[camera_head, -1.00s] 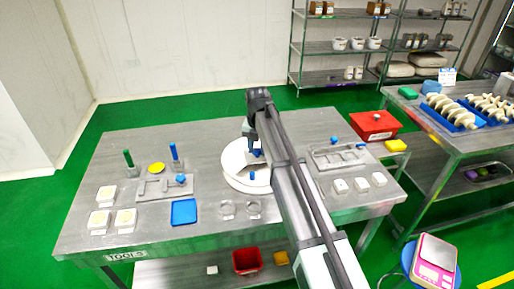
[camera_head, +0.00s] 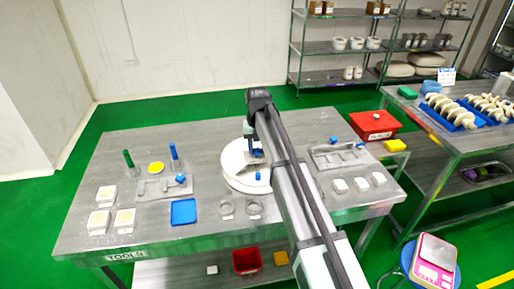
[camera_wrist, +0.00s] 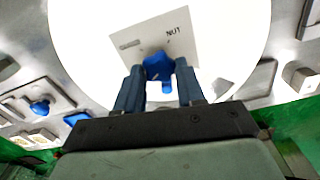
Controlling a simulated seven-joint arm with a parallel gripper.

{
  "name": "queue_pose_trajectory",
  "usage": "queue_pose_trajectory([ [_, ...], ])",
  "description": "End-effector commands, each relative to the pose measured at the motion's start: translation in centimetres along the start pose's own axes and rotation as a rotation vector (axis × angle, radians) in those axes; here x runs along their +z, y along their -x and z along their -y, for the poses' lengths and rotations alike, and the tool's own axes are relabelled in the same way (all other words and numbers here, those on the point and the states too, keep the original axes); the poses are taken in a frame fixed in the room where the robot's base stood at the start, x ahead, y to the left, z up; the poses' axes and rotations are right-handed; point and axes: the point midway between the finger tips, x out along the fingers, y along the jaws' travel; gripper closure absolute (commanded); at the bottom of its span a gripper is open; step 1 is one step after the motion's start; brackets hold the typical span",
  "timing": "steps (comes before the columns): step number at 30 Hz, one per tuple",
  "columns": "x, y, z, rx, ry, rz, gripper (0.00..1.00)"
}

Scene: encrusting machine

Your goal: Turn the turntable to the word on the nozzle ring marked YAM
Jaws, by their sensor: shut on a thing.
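The white round turntable (camera_head: 232,172) sits in the middle of the steel table and fills much of the wrist view (camera_wrist: 80,45). My gripper (camera_wrist: 160,78) is shut on a blue knob (camera_wrist: 157,66) at the plate's near edge. A small blue piece (camera_head: 257,176) shows on the turntable's near side. My arm hides the right part of the turntable in the head view. I cannot see the word YAM.
Left are a grey fixture (camera_head: 150,190), a blue tray (camera_head: 184,212) and upright green and blue handles. Two clear rings (camera_head: 254,207) lie in front of the turntable. Right are another grey fixture (camera_head: 330,160) and white blocks (camera_head: 360,185). A red box (camera_head: 375,125) stands beyond.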

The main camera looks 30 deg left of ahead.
Motion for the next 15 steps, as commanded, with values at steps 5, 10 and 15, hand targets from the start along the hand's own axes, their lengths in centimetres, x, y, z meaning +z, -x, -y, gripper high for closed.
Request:
queue_pose_trajectory([
  [5,0.04,0.04,0.01,0.0,0.004,0.001,1.0],
  [10,0.04,0.04,0.01,0.0,0.004,0.001,1.0],
  [15,0.04,0.04,0.01,0.0,0.004,0.001,0.56],
])
